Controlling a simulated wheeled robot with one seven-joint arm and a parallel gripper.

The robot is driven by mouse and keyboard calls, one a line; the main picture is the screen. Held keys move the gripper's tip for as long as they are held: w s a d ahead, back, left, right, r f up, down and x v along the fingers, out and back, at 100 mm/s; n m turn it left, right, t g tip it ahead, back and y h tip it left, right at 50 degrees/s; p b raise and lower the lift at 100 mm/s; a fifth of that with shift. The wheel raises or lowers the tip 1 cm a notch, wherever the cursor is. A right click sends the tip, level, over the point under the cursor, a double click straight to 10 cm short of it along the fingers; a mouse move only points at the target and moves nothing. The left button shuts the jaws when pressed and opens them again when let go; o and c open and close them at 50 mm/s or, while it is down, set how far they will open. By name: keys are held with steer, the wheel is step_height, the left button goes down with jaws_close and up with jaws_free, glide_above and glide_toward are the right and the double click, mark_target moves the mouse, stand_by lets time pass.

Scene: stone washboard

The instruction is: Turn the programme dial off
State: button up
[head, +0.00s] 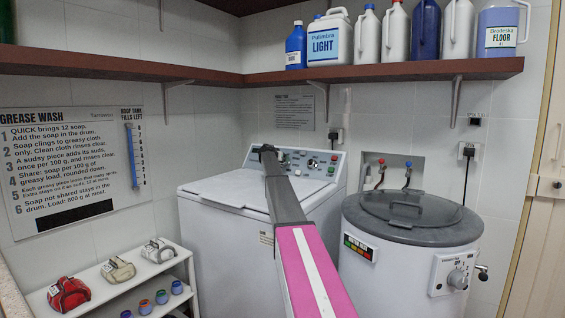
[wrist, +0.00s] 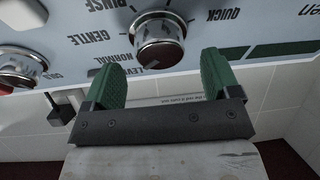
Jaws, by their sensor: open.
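The programme dial (wrist: 158,42) is a round silver-rimmed knob on the washer's control panel, upside down in the wrist view, with QUICK, RINSE, GENTLE and NORMAL printed around it. I cannot read its pointer setting for sure. My gripper (wrist: 158,66) has two green fingers standing wide apart, one on each side of the dial in the picture, with nothing held. I cannot tell whether they touch the panel. In the head view my gripper (head: 267,151) is at the left part of the control panel (head: 325,160), and my arm hides part of the washer.
A second knob (wrist: 20,68) with a red part is left of the dial in the wrist view. The white washer (head: 222,238) has its lid shut. A round tub (head: 400,265) with a grey lid stands to its right. A shelf (head: 400,72) with bottles runs above.

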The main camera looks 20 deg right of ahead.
steer(key=shift+x, duration=1.45)
steer(key=c, duration=0.9)
steer(key=shift+n, duration=0.4)
steer(key=n+y, duration=0.1)
steer(key=n, duration=0.4)
steer(key=shift+t, duration=0.3)
steer(key=n+y, duration=0.2)
steer(key=n, duration=0.3)
steer(key=shift+d, duration=0.1)
